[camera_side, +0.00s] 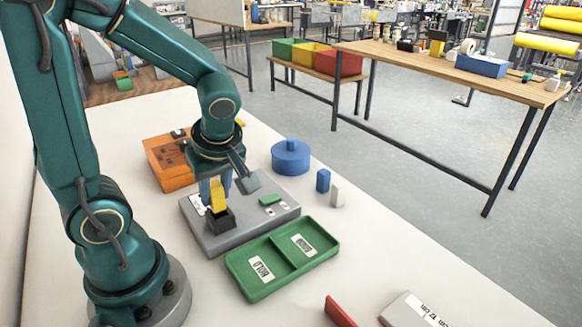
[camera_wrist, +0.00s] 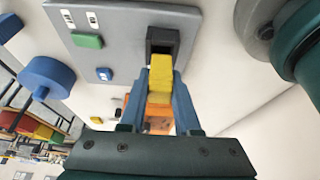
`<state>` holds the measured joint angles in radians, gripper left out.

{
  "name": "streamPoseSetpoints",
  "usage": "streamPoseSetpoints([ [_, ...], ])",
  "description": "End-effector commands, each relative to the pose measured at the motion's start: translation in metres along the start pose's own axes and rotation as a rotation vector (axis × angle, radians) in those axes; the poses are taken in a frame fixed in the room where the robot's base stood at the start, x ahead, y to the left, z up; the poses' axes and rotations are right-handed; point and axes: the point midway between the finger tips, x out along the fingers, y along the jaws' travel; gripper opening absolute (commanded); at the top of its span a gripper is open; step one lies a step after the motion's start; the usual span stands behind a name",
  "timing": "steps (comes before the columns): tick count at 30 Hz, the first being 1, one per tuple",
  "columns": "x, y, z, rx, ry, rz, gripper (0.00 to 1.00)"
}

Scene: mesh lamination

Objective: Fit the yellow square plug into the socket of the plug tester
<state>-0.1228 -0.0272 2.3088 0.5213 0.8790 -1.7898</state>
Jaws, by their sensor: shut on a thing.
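The yellow square plug (camera_side: 218,196) is held between the blue fingers of my gripper (camera_side: 216,187). The plug tester (camera_side: 255,223) is a grey plate on the white table, with a black square socket (camera_side: 221,219) near its front left. The plug's lower end is at the socket's mouth, seen from the side; I cannot tell whether it is inside. In the wrist view, the plug (camera_wrist: 160,68) lines up with the dark socket (camera_wrist: 162,38), and the gripper (camera_wrist: 160,85) is shut on it. The fingers partly hide the plug.
A green two-part tray (camera_side: 268,284) lies in front of the tester. An orange box (camera_side: 165,162) stands behind it, and a blue round container (camera_side: 291,157) at the back right. Small blue (camera_side: 323,181) and white (camera_side: 337,194) blocks stand to the right.

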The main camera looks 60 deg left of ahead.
Motion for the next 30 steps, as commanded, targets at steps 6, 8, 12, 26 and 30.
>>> streamPoseSetpoints([
  [6,0.0,0.0,0.0,0.0,0.0,0.0,0.0],
  [8,0.0,0.0,0.0,0.0,0.0,0.0,0.0],
  [12,0.001,0.0,0.0,0.0,0.0,0.0,0.0],
  [26,0.011,0.0,0.004,0.0,0.002,-0.001,0.0],
  [30,0.014,0.0,0.006,0.001,0.001,-0.001,0.0],
])
